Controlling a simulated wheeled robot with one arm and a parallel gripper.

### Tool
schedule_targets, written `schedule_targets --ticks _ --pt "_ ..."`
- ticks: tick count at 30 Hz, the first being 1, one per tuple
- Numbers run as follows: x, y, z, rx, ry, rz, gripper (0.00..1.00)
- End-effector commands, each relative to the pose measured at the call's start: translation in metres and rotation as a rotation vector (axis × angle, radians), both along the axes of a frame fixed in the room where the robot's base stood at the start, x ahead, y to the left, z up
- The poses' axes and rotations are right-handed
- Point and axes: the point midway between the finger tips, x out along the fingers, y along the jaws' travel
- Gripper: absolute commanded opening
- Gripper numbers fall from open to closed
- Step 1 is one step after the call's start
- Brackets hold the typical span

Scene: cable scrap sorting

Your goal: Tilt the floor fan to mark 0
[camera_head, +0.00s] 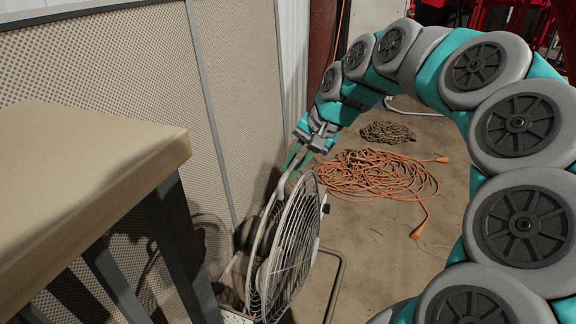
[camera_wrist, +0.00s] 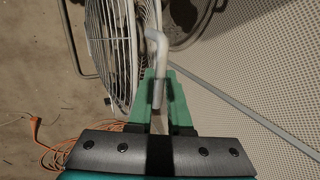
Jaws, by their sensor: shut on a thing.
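The floor fan (camera_head: 290,252) stands on the floor below the middle of the head view, its round wire cage seen nearly edge-on. A pale bent bar (camera_head: 290,172) rises at the top of the fan. My gripper (camera_head: 303,157) is shut on this bar. In the wrist view the green fingers of my gripper (camera_wrist: 158,95) lie on both sides of the bar (camera_wrist: 157,48), with the fan cage (camera_wrist: 108,45) to the left. I cannot make out any tilt marks or numbers.
A perforated panel wall (camera_head: 120,60) stands close behind the fan. A table (camera_head: 90,170) fills the left. An orange cable coil (camera_head: 375,177) and a darker coil (camera_head: 388,132) lie on the floor beyond. Open floor (camera_head: 385,245) lies right of the fan.

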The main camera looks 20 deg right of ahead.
Motion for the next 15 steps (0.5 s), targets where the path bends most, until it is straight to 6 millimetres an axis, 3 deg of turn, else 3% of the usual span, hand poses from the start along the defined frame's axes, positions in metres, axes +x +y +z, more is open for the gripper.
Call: schedule_targets --ticks 11,12,15 --pt "-0.0056 -0.0048 -0.0047 -0.011 0.018 0.002 0.0" --pt "-0.0058 -0.0048 -0.0048 -0.011 0.018 0.002 0.22" --pt "-0.0052 -0.0044 -0.0044 -0.01 0.016 0.001 0.34"
